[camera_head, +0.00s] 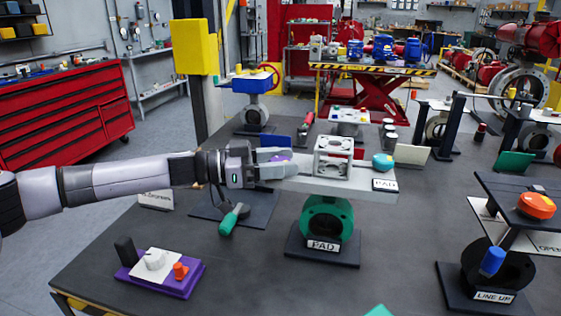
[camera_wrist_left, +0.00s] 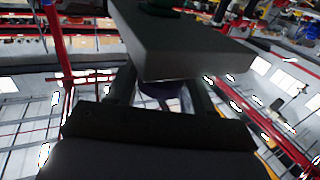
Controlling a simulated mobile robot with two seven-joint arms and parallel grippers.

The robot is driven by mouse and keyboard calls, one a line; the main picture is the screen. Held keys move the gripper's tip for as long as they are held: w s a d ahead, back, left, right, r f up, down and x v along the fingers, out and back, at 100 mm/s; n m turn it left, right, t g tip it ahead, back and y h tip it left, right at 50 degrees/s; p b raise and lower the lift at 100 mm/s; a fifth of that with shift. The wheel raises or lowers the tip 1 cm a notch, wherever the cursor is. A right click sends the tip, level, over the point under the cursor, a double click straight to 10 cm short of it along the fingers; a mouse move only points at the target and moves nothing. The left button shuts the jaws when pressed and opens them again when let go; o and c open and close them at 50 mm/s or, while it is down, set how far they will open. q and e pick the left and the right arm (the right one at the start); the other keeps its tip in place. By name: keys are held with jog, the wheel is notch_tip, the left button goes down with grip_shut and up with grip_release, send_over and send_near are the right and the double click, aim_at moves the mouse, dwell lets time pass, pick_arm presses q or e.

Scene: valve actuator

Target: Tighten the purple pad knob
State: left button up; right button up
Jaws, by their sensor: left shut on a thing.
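The purple pad knob (camera_head: 281,157) sits at the left end of a pale grey plate (camera_head: 345,184), mostly hidden by my left gripper. My left gripper (camera_head: 277,163) comes in from the left and is shut around the knob. In the left wrist view, a dark purple shape, the knob (camera_wrist_left: 163,91), lies between the two fingers, just under the plate's edge (camera_wrist_left: 185,60). The plate rests on a green valve body (camera_head: 326,217) labelled PAD. My right gripper is not in view.
A white open frame (camera_head: 334,157) and a teal knob (camera_head: 383,161) stand on the plate. A green-handled tool (camera_head: 233,218) and a purple-based block (camera_head: 161,272) lie nearer. The line-up valve (camera_head: 490,265) stands right. The table's front middle is mostly clear.

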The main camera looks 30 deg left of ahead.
pick_arm(q)
jog(key=m+g+h, duration=0.2)
jog(key=m+g, duration=0.1)
jog(key=g, duration=0.1)
jog(key=shift+w, duration=0.1)
jog(key=m+g+h, duration=0.1)
jog(key=m+g, duration=0.1)
jog(key=g, duration=0.1)
jog(key=shift+f+b, duration=0.1)
jog(key=shift+b, duration=0.3)
jog(key=shift+m+g+h+b, duration=0.3)
jog(key=shift+m+g+b, duration=0.6)
jog(key=shift+g, duration=0.8)
jog(key=shift+m+g+b, duration=0.85)
jog(key=shift+m+g, duration=0.15)
jog(key=shift+g, duration=0.6)
jog(key=o, duration=0.9)
jog(key=shift+o, duration=0.3)
